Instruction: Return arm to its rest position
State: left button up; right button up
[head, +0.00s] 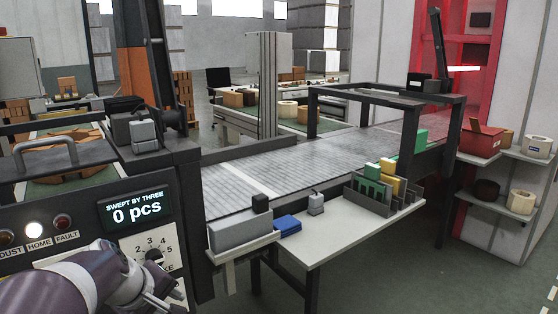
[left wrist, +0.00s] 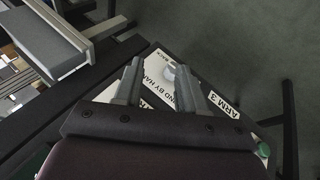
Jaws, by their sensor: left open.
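My left arm comes in at the bottom left of the head view, with its gripper (head: 160,287) low in front of the control panel (head: 95,205). In the left wrist view the gripper (left wrist: 160,70) is open, its two fingers apart. The panel's display (head: 136,208) reads "SWEPT BY THREE 0 pcs". The HOME lamp (head: 34,230) glows white. My right gripper is not in view.
A numbered dial (head: 153,256) is on the panel, partly behind my arm. A conveyor (head: 290,163) runs to the back right under a dark frame (head: 385,92). A white side table (head: 330,232) carries a divided rack (head: 385,195) and a blue item (head: 288,225). Floor at lower right is clear.

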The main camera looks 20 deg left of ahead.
pick_arm(q)
jog(key=s+d+f+m+g, duration=0.3)
jog(key=s+d+f+m, duration=0.1)
jog(key=d+f+m, duration=0.25)
jog(key=s+d+f+m+g, duration=0.2)
jog(key=s+d+f+m, duration=0.1)
jog(key=d+f+m, duration=0.4)
notch_tip(320, 180, up, 23)
jog(key=s+d+p, duration=0.1)
jog(key=p, duration=2.4)
jog(key=shift+s+r+p, duration=0.15)
jog(key=shift+s+p, duration=0.05)
jog(key=shift+p, duration=0.1)
